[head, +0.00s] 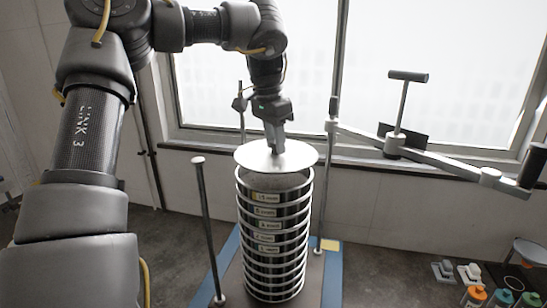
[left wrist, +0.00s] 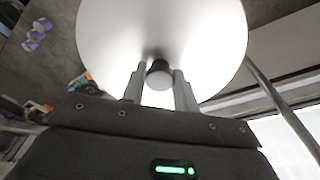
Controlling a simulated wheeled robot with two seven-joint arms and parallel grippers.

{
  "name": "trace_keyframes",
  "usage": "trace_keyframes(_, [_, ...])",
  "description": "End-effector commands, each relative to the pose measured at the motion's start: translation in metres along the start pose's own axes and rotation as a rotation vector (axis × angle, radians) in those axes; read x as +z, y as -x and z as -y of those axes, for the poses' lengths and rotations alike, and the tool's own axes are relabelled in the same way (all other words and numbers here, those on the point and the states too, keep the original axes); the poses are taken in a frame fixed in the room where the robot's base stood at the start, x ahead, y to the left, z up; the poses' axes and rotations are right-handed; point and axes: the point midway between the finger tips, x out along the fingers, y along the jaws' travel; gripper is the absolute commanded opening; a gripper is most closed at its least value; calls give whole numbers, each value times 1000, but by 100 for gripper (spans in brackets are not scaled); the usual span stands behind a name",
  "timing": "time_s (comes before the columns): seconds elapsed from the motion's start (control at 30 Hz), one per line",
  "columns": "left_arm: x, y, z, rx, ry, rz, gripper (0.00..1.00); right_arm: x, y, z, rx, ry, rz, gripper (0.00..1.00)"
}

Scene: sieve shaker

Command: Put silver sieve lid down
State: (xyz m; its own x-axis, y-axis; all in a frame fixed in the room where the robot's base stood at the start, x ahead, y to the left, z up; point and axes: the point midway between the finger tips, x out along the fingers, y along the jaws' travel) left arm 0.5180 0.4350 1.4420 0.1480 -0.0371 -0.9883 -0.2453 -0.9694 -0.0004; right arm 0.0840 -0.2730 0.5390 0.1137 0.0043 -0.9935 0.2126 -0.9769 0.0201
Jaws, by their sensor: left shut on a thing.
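The silver sieve lid (head: 252,155) is a round, pale disc with a knob in its middle. My left gripper (head: 277,150) is shut on the lid's knob from above. The lid is a little above the top of the sieve stack (head: 274,235), roughly level, and the stack's open top ring shows just below its front edge. In the left wrist view the lid (left wrist: 115,50) fills the upper middle, with the dark knob (left wrist: 159,75) between the two fingers of the left gripper (left wrist: 159,88). My right gripper is in neither view.
The labelled stack stands on a blue-edged shaker base (head: 332,280). Upright rods (head: 208,230) surround it. A clamp arm with a T-handle (head: 405,95) reaches out at the right. Bottles with coloured caps (head: 502,298) stand at the bottom right. A window is behind.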

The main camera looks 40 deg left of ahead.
Motion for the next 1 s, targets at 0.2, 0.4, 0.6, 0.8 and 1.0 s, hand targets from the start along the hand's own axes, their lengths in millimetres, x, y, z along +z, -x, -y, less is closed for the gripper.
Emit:
trace_keyframes(0.2, [0, -8, 6, 0, 0, 1, 3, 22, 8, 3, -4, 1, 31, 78])
trace_keyframes(0.4, [1, -23, 15, 3, 0, 4, 3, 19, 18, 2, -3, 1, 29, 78])
trace_keyframes(0.6, [4, -46, 14, 2, 0, 1, 3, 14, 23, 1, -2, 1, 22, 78])
trace_keyframes(0.8, [4, -48, 14, 0, 0, 0, 3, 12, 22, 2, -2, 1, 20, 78])
trace_keyframes(1.0, [5, -51, 14, 0, 1, 0, 31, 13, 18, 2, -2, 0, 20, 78])
